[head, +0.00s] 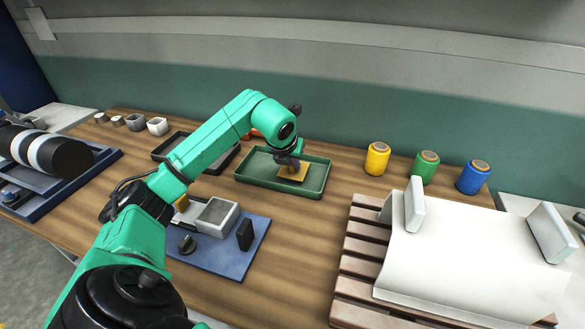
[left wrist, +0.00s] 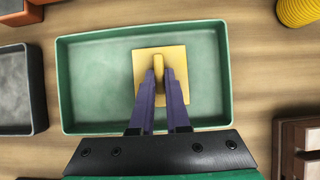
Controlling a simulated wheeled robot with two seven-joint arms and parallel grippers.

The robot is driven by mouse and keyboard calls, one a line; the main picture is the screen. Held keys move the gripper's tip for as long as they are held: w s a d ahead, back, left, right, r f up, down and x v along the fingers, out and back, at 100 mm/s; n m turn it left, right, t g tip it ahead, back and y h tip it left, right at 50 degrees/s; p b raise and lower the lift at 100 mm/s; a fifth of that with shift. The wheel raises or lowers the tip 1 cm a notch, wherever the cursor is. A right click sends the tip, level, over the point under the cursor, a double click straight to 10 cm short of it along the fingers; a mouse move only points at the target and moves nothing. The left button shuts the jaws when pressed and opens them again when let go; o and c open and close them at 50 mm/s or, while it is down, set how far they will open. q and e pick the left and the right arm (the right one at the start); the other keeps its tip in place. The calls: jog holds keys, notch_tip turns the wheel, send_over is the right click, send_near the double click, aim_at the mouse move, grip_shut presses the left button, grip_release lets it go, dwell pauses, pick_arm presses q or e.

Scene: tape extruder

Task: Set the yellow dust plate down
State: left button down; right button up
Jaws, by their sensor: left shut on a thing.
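The yellow dust plate (head: 291,173) is a square plate with a raised grip. It is over the right half of the green tray (head: 248,181), and it also shows in the left wrist view (left wrist: 178,86). My left gripper (head: 289,164) is shut on the plate's grip, with its two fingers (left wrist: 159,88) on either side of it. I cannot tell whether the plate touches the tray floor. The tray's left half is bare in the left wrist view (left wrist: 88,84). My right gripper is not in view.
A dark tray (head: 166,146) stands left of the green tray. Yellow (head: 377,159), green (head: 425,167) and blue (head: 473,177) spools stand to the right. A blue base with a grey box (head: 217,215) is in front, and a slatted pallet (head: 357,250) with a white sheet is at right.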

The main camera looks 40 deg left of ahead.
pick_arm(q)
jog(key=shift+f, duration=0.65)
jog(key=shift+f, duration=0.2)
jog(key=c, duration=0.9)
grip_release()
jog(key=shift+s+r, duration=0.1)
jog(key=shift+r, duration=0.4)
jog(key=v, duration=1.1)
jog(key=shift+s, duration=0.2)
jog(key=shift+d+r, duration=0.1)
jog(key=shift+d, duration=0.05)
